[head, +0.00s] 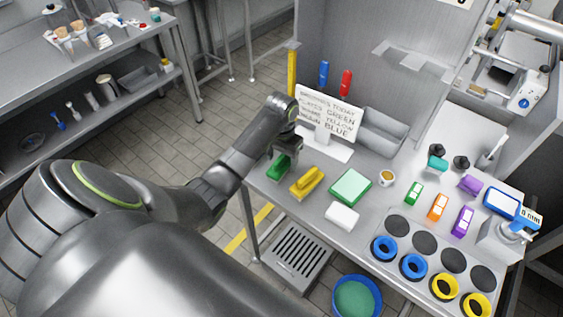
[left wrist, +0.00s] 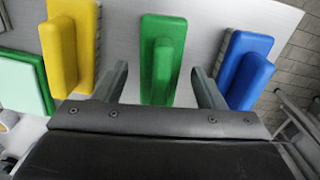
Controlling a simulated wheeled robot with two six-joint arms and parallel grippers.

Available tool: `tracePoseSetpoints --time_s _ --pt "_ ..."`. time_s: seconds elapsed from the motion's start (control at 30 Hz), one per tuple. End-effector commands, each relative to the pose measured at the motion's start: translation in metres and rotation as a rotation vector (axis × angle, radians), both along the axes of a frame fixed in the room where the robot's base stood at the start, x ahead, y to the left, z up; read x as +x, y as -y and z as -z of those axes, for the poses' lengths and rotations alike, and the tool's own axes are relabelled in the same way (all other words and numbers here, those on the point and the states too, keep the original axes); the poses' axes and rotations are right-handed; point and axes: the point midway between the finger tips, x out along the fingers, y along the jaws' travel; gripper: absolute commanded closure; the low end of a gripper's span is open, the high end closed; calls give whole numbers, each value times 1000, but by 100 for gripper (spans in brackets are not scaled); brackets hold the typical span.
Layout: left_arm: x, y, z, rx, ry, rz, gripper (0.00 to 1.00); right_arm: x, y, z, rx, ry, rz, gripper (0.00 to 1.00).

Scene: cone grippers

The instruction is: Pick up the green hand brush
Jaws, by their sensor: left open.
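The green hand brush (head: 277,168) lies on the steel table near its left edge, partly covered by my left gripper (head: 287,155) in the head view. In the left wrist view the green hand brush (left wrist: 162,62) is at the centre, its raised handle pointing toward the gripper. My left gripper (left wrist: 162,85) is open, with one finger on each side of the brush and gaps between. I cannot tell whether the fingertips are at the height of the handle. My right gripper is in neither view.
A yellow brush (head: 308,181) lies close on one side of the green one; a blue brush (left wrist: 246,70) lies on the other. A sign (head: 328,116) stands behind. A green pad (head: 350,187) and a white block (head: 342,216) lie to the right.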

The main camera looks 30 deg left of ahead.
Motion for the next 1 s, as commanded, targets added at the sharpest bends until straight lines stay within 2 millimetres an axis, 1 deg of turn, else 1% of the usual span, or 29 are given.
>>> tracePoseSetpoints --time_s 0.13,0.17,0.53,0.73,0.83,0.93,1.0 --pt "0 0 -1 0 0 0 36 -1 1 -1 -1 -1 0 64" --pt "0 0 -1 0 0 0 38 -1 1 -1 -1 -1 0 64" --pt "0 0 -1 0 0 0 86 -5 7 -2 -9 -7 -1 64" --pt "0 0 -1 0 0 0 86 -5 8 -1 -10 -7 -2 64" --pt "1 0 -6 1 1 0 86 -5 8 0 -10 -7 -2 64" --pt "2 -1 -19 2 5 1 86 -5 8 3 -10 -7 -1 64" --pt "2 -1 -33 2 7 1 86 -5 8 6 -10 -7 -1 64"
